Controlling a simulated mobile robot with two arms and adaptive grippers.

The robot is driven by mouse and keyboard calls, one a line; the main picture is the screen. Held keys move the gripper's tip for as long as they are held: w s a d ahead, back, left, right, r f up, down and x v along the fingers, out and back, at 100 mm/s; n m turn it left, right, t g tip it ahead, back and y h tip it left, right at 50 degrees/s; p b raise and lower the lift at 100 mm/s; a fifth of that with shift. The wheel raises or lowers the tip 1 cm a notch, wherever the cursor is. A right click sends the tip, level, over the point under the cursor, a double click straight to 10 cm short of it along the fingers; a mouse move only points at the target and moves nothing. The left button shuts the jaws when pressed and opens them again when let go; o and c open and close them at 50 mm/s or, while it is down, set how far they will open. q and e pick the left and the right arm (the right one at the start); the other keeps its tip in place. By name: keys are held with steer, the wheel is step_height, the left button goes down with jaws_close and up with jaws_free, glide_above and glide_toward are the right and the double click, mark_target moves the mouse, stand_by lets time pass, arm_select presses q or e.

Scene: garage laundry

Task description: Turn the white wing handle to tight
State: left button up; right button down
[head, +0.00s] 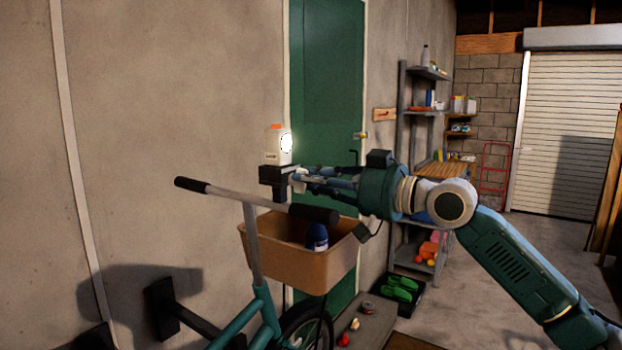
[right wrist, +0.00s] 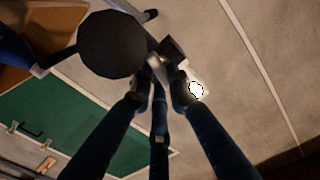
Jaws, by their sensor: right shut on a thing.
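The white wing handle (head: 297,179) is a small pale piece beside a dark clamp (head: 273,175), in the head view. My right gripper (head: 304,180) reaches it from the right and is shut on it. The fingers cover most of the handle, so its turn angle cannot be told. In the right wrist view the fingertips of my right gripper (right wrist: 160,82) close together around a pale part near the dark clamp (right wrist: 174,50). A white bike light (head: 277,146) with an orange top and a bright lens stands above the clamp. My left gripper is not in view.
A teal bicycle has a handlebar (head: 245,199) and a tan basket (head: 335,262) holding a blue-capped bottle (head: 317,236), just below my right gripper. A green door (head: 328,90) and plaster wall stand behind. Shelves (head: 402,110) are at right; open floor lies beyond.

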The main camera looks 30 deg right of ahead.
steer(key=shift+f+m+p, duration=0.15)
steer(key=shift+m+p, duration=0.8)
steer(key=shift+m, duration=1.5)
steer(key=shift+f+m+p, duration=0.15)
steer(key=shift+m+p, duration=0.8)
steer(key=shift+m, duration=1.55)
steer(key=shift+f+m+p, duration=0.15)
steer(key=shift+m+p, duration=0.8)
steer(key=shift+m, duration=1.5)
steer(key=shift+f, duration=0.1)
steer(key=c, duration=1.7)
jaws_free()
steer(key=shift+o, duration=0.2)
steer(key=shift+w+a, duration=0.1)
steer(key=shift+w, duration=0.05)
steer(key=v, duration=1.2)
